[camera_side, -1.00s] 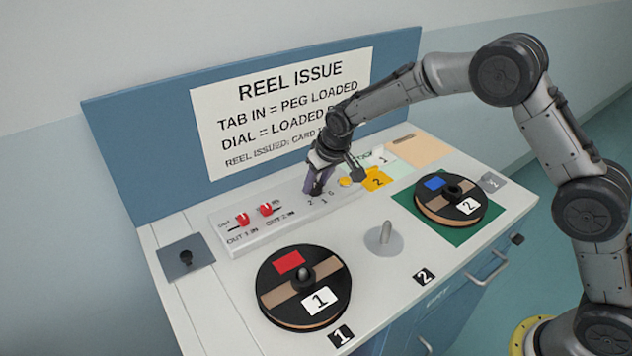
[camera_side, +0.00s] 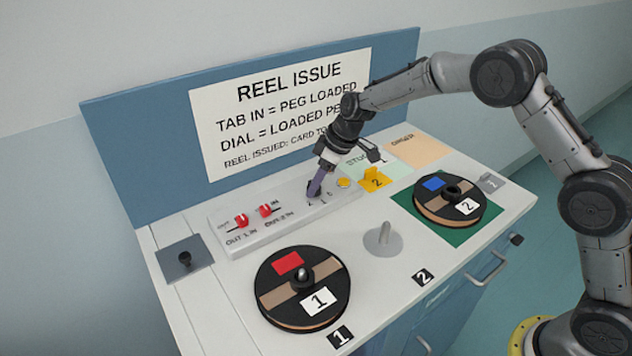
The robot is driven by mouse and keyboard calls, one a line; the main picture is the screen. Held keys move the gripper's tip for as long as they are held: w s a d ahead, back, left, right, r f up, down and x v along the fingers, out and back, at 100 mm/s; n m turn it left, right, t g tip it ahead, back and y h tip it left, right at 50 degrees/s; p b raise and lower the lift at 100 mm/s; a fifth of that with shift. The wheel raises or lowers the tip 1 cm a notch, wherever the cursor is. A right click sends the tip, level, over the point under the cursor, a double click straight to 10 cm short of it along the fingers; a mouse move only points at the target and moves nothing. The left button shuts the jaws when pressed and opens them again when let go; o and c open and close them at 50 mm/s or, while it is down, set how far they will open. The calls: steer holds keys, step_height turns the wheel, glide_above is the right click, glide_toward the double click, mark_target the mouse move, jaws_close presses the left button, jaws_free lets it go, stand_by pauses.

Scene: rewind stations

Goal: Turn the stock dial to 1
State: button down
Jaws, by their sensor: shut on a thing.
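The stock dial (camera_side: 313,196) is on the raised light panel (camera_side: 285,216), mostly hidden by my gripper, so I cannot read its setting. Small marks sit just right of and below it, too small to read surely. My gripper (camera_side: 315,189) comes down on the dial from the upper right, its fingers tilted, and is shut on the dial. A small round yellow part (camera_side: 343,183) is on the panel to the right of the dial.
Two red tabs (camera_side: 241,221) (camera_side: 265,211) are left on the panel. Reel 1 (camera_side: 330,275) stands in front, reel 2 (camera_side: 432,212) on a green mat (camera_side: 462,232). An empty grey peg (camera_side: 384,235) stands between them.

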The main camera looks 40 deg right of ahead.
stand_by(0.4)
steer(key=shift+c, duration=2.1)
jaws_free()
steer(key=v, duration=1.3)
steer(key=shift+d+r, duration=0.15)
steer(key=shift+r, duration=0.25)
